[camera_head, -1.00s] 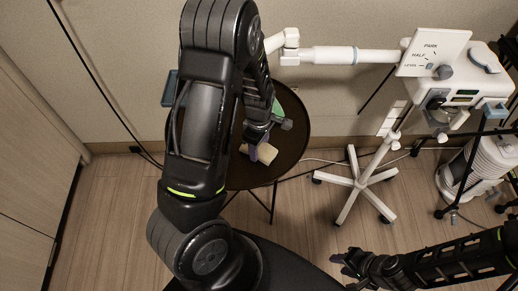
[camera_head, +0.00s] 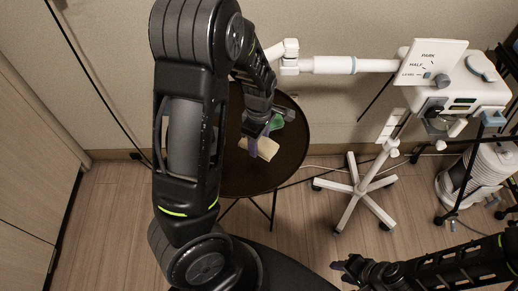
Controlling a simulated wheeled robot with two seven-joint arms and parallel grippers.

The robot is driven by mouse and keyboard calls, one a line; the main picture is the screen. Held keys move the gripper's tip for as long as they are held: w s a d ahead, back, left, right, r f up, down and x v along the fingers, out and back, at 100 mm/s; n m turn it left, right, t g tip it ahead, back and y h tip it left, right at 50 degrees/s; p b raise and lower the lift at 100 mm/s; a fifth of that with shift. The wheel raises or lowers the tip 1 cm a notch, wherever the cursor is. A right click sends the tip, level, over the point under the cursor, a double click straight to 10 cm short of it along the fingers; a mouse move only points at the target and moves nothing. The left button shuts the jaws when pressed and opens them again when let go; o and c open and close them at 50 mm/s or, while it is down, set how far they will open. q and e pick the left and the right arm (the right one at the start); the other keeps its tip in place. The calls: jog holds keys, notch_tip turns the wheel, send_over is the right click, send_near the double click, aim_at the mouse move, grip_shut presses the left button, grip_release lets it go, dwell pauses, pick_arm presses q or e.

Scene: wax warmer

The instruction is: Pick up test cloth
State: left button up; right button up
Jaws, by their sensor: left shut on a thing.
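The test cloth (camera_head: 266,148) is a small cream, folded-looking piece over the dark round table (camera_head: 285,172). My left gripper (camera_head: 254,146) is shut on it. I cannot tell whether the cloth is clear of the table top. My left arm hides the table's left part. My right gripper (camera_head: 345,267) is low at the right, away from the table, with dark fingers; its opening is too unclear to tell.
A green item (camera_head: 277,122) and a small grey item (camera_head: 288,114) are at the table's back. A white wheeled stand (camera_head: 354,190) with a panel (camera_head: 430,62) reading PARK, HALF, LEVEL is at the right. Its white arm (camera_head: 340,65) extends above the table. Floor in front is open.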

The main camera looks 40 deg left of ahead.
pick_arm(q)
notch_tip(320, 180, up, 3)
jog(key=shift+f, duration=0.2)
dwell(0.5)
